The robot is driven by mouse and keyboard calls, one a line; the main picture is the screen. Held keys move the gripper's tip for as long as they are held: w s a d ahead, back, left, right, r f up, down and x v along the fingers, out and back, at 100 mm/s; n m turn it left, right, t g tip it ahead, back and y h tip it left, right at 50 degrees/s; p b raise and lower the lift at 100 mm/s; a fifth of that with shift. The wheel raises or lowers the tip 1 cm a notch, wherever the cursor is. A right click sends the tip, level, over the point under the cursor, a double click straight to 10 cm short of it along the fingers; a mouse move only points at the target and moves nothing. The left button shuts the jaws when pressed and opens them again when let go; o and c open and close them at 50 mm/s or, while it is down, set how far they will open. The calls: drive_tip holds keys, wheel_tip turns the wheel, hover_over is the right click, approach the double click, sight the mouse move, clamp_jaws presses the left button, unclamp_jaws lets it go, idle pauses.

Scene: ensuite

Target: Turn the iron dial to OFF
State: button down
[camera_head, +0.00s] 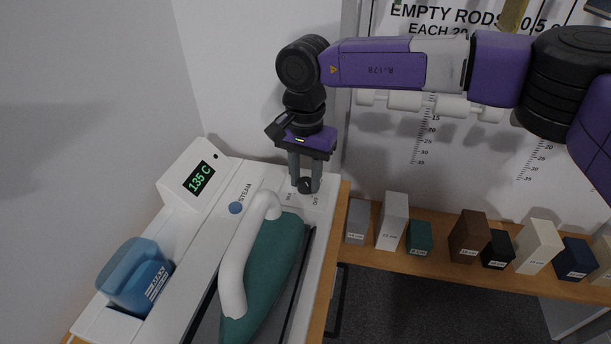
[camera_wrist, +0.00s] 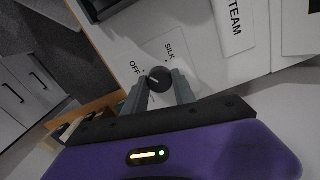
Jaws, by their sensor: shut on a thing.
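The iron dial is a small round black knob (camera_head: 305,186) on the white station's panel, at its back right corner. In the wrist view the dial (camera_wrist: 158,79) has a pale pointer mark towards its left side, the side of the OFF label (camera_wrist: 135,68). The SILK label (camera_wrist: 169,50) is up and right of the dial. I cannot tell whether the mark lines up exactly with OFF. My gripper (camera_head: 305,181) points down, with its two grey fingers on either side of the dial. In the wrist view the fingers (camera_wrist: 158,88) are shut on it.
The iron (camera_head: 268,270), teal with a white handle, lies on the station in front of the dial. A display (camera_head: 199,178) reads 135 C. Several labelled blocks line a wooden shelf (camera_head: 365,258) at right.

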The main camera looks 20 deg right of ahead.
sight(305, 181)
drive_tip(key=shift+n, duration=1.1)
drive_tip(key=c, duration=1)
unclamp_jaws()
wheel_tip(305, 181, up, 8)
drive_tip(key=shift+f, duration=0.1)
